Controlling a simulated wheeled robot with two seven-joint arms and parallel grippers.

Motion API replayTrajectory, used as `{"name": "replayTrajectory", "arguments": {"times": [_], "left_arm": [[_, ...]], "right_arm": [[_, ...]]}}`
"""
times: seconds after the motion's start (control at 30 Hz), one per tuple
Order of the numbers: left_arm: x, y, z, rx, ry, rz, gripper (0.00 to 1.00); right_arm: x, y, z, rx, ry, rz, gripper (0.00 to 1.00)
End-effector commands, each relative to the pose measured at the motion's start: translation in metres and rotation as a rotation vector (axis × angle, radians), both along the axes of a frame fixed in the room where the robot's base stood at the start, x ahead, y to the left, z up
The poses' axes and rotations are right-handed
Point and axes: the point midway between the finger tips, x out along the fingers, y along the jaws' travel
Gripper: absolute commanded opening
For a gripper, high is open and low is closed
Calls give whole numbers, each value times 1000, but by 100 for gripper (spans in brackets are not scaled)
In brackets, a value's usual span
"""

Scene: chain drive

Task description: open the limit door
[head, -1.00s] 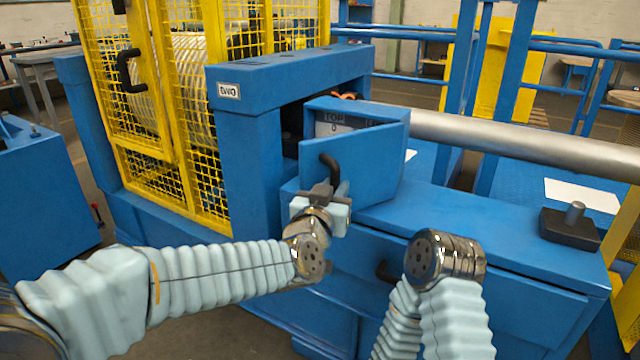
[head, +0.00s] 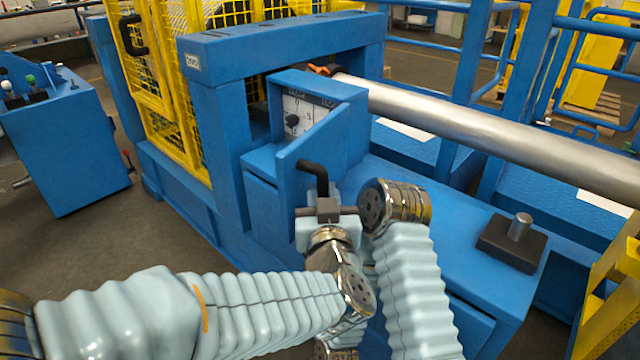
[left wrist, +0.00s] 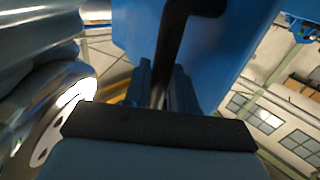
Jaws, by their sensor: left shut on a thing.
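The limit door (head: 296,172) is a blue panel on the blue housing beside the roller. It stands swung open. Behind it a light panel with a black dial (head: 292,120) shows. My left gripper (head: 326,208) is shut on the door's black bent handle (head: 314,170). In the left wrist view the dark handle (left wrist: 183,35) runs down between the fingers, with the blue door (left wrist: 232,40) behind it. My right arm (head: 405,255) is bent close beside the left gripper. Its gripper does not show.
A long metal roller (head: 470,130) runs to the right behind the housing. A dark block with a metal peg (head: 518,230) sits on the blue top at the right. A yellow mesh guard (head: 180,110) and blue console (head: 60,150) stand left. Open floor lies at lower left.

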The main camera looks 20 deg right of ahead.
Motion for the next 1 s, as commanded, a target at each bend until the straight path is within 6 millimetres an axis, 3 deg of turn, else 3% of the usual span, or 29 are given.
{"name": "replayTrajectory", "arguments": {"times": [0.57, 0.6, 0.7, 1.0], "left_arm": [[3, 2, 5, -7, -7, 35, 0], [3, 2, 4, -7, -7, 35, 27], [2, 2, 4, -7, -6, 34, 43], [-1, 2, 3, -5, -4, 32, 43]], "right_arm": [[-1, 1, 3, 1, 1, 3, 43], [-1, 1, 3, 1, 1, 2, 43], [-1, 1, 3, 1, 1, 2, 43], [-1, 1, 3, 1, 1, 2, 43]]}}
